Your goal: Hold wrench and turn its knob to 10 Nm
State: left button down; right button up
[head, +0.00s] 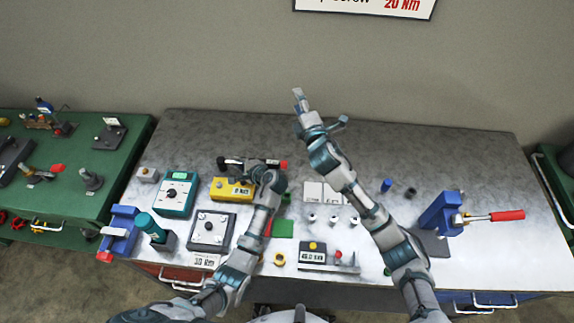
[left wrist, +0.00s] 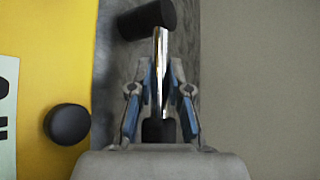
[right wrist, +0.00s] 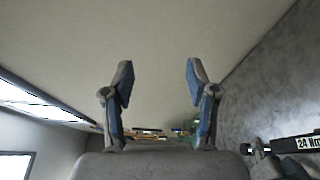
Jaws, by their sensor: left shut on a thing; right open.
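The wrench (head: 232,161) is dark, with a red end (head: 284,165), and lies across the back of the yellow box. In the left wrist view its chrome shaft (left wrist: 160,60) runs between my left gripper's fingers (left wrist: 160,80), with black parts at both ends. My left gripper (head: 258,165) is shut on this shaft. In the right wrist view a black bar with a "24 Nm" label (right wrist: 308,143) shows at the lower right. My right gripper (head: 298,95) is open and empty, raised over the back of the bench, away from the wrench. The knob cannot be made out clearly.
The yellow box (head: 223,190) has a display and black knob. The bench's back right is clear.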

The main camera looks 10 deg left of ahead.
jog(key=s+d+f+m+g+h, duration=0.2)
jog(key=s+f+m+g, duration=0.15)
jog(key=f, duration=0.55)
jog(key=g, duration=0.6)
send_near(284, 165)
jog(key=shift+m+h, duration=0.25)
jog(key=shift+h, duration=0.05)
jog(key=x, duration=0.9)
jog(key=shift+w+f, duration=0.3)
jog(key=shift+f, duration=0.1)
grip_shut()
